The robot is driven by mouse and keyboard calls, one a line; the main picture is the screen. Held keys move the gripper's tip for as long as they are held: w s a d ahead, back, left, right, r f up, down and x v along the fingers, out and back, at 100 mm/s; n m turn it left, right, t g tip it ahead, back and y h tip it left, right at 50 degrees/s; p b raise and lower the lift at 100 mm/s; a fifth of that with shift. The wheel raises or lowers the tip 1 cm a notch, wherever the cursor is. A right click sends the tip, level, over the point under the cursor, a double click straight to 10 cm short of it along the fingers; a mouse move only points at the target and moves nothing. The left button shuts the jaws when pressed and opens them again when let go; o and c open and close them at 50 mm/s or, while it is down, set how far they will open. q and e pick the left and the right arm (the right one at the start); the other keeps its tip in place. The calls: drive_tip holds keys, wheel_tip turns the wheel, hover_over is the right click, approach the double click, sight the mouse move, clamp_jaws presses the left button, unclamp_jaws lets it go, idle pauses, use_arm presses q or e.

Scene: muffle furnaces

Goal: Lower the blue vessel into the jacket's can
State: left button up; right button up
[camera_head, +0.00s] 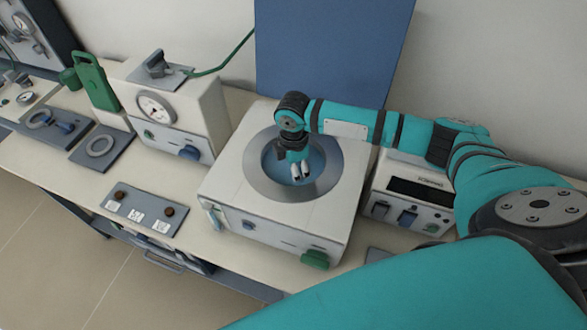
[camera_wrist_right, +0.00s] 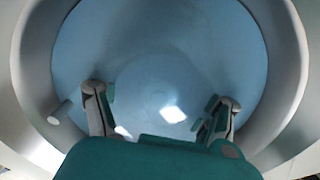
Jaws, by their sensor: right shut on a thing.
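The jacket (camera_head: 225,180) is a white box with a wide grey ring (camera_head: 262,188) around its round top opening. The blue vessel (camera_head: 318,160) shows as a round blue surface inside that ring; it also fills the middle of the right wrist view (camera_wrist_right: 160,50), with the pale rim around it (camera_wrist_right: 287,60). My right gripper (camera_head: 300,173) points down over the opening, its fingertips against the blue; in the wrist view its fingers (camera_wrist_right: 160,98) stand apart, shut on the vessel. The exact grip point and the vessel's depth in the can are unclear. My left gripper is out of view.
A white box with a dial (camera_head: 155,108) stands left of the jacket, and a box with a dark display (camera_head: 420,192) stands close on its right. A switch panel (camera_head: 142,208) lies front left. A blue panel (camera_head: 330,50) rises behind the jacket.

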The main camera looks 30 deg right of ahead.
drive_tip(key=o, duration=1.3)
drive_tip(key=shift+r, duration=0.1)
drive_tip(key=o, duration=0.4)
drive_tip(key=shift+o, duration=0.2)
wheel_tip(320, 180, up, 12)
